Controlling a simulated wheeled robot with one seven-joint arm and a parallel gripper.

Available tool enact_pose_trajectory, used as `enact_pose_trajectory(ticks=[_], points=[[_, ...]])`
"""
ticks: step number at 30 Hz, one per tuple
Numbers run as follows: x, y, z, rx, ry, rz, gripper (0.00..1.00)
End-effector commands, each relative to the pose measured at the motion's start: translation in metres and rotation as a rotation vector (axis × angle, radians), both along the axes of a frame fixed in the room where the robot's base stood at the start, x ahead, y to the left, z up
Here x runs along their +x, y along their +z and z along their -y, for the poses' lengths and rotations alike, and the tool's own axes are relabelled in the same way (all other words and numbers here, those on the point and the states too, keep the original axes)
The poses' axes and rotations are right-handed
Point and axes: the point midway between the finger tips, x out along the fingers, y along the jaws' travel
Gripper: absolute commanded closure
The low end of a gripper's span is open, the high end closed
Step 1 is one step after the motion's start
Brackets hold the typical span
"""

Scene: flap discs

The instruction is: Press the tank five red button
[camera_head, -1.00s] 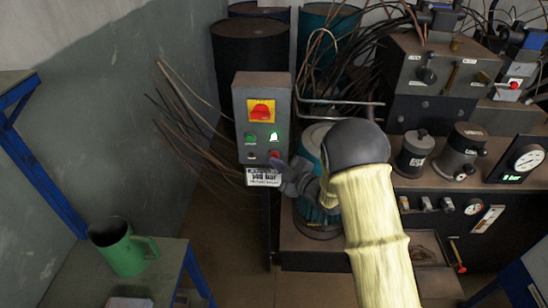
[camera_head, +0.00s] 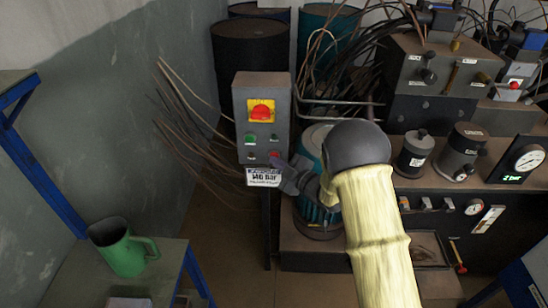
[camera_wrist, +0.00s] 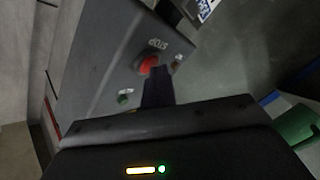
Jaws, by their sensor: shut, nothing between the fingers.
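A grey control box (camera_head: 241,105) stands upright on a post, with a red rotary switch (camera_head: 261,112) on a yellow plate at its top. A small red button (camera_head: 274,154) sits low on its right side; I see no legible tank number. In the wrist view the red button (camera_wrist: 149,63) has the word STOP beside it. My gripper (camera_head: 280,165) is shut and empty, its tip right at the red button. The finger (camera_wrist: 156,84) partly covers the button's lower edge in the wrist view; I cannot tell whether they touch.
A green button (camera_head: 250,138) sits above the red one. A label sign (camera_head: 262,177) hangs under the box. Dark drums (camera_head: 250,50) and loose cables stand behind. A machine bench with a gauge (camera_head: 528,158) is at right. A green jug (camera_head: 120,248) stands on the left table.

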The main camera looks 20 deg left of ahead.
Motion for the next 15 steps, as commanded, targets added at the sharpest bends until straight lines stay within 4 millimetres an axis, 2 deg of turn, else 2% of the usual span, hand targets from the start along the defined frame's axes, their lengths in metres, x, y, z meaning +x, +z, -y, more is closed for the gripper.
enact_pose_trajectory(ticks=[15], points=[[-0.017,0.0,0.005,0.0,-0.001,0.0,1.0]])
